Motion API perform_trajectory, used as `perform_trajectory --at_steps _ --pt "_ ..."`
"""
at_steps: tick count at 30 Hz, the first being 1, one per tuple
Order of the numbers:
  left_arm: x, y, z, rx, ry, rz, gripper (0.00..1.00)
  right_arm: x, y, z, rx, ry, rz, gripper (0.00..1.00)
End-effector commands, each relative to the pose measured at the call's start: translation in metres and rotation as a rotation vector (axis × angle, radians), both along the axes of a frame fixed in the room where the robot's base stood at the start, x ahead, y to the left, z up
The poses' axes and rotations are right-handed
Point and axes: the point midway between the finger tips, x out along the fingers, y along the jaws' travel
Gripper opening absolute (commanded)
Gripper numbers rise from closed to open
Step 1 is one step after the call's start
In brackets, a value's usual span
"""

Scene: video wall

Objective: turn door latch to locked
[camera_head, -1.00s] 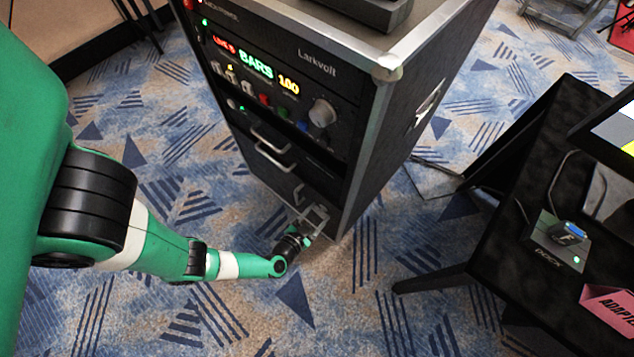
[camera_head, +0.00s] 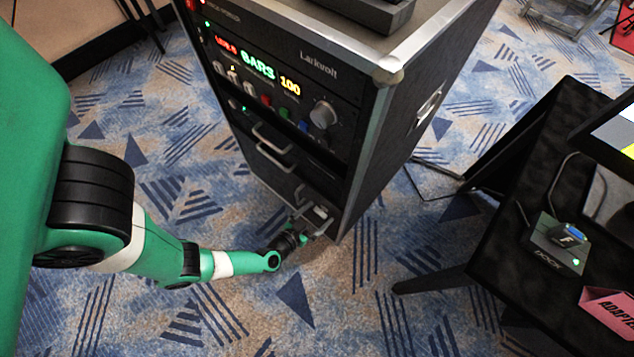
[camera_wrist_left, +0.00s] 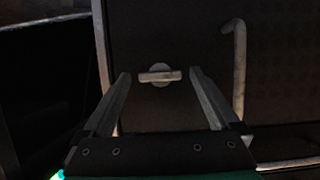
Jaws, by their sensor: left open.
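The door latch (camera_wrist_left: 170,76) shows in the left wrist view as a pale bar on a round plate, on a dark door low on the rack case. The bar lies level, across the picture. My left gripper (camera_head: 318,222) is at the bottom of the case front in the head view. In the left wrist view its two fingers (camera_wrist_left: 160,74) are open, one on each side of the latch with a gap to it. I cannot tell how far the fingertips are from the door. In the head view the gripper hides the latch. My right gripper is in neither view.
The rack case (camera_head: 400,150) stands on patterned carpet (camera_head: 330,310). A bent metal handle (camera_wrist_left: 239,65) is right of the latch in the left wrist view. A black table with a dock (camera_head: 556,243) and a pink adapter sign (camera_head: 610,308) stands at the right.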

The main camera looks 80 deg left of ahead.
Motion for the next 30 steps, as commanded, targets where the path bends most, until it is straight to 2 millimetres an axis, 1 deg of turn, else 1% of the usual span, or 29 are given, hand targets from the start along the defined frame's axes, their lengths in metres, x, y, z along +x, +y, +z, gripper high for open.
perform_trajectory --at_steps 5,8,11,15,18,30 --pt "-0.003 -0.003 0.003 0.000 0.001 -0.002 0.95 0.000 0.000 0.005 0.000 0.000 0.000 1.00" --pt "-0.011 -0.010 0.009 -0.001 0.003 -0.007 0.95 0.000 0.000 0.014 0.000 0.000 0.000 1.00" --pt "-0.023 -0.017 0.018 0.003 0.004 -0.010 0.95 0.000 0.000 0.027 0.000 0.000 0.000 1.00" --pt "-0.035 -0.028 0.023 -0.001 0.001 -0.012 0.95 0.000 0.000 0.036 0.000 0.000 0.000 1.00" --pt "-0.046 -0.033 0.028 0.004 0.004 -0.011 0.95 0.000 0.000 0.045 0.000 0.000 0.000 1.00" --pt "-0.070 -0.051 0.037 -0.003 0.000 -0.010 0.95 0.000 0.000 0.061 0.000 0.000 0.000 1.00"
